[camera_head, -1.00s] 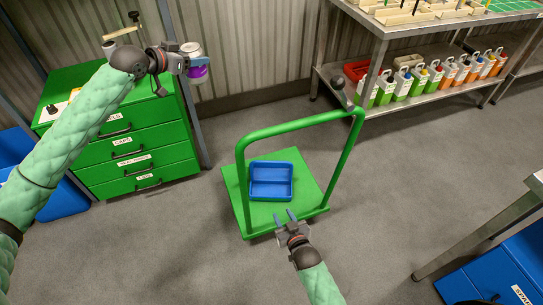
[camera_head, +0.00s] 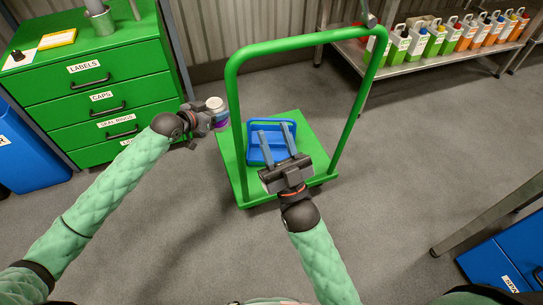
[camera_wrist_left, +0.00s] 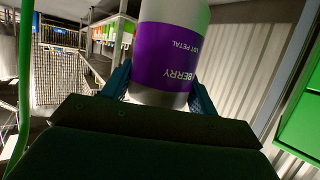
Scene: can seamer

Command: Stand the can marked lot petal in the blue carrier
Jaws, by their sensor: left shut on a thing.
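A white can with a purple band (camera_head: 216,106) is in my left gripper (camera_head: 212,117), which is shut around it. In the left wrist view the can (camera_wrist_left: 170,50) shows the words BERRY and LOT PETAL upside down between the blue fingers. The blue carrier (camera_head: 272,124) is a shallow tray on the green cart (camera_head: 230,150); its inside is partly hidden by my right gripper's fingers. The can is left of the carrier, outside the cart's handle frame in the head view. My right gripper (camera_head: 275,138) is open and empty, its fingers overlapping the carrier in the picture.
The cart's green handle (camera_head: 300,40) arches up between my arms and the shelf. A green drawer cabinet (camera_head: 85,85) stands at the left, with a blue bin (camera_head: 25,150) beside it. Bottles (camera_head: 455,40) line a steel shelf at the back right.

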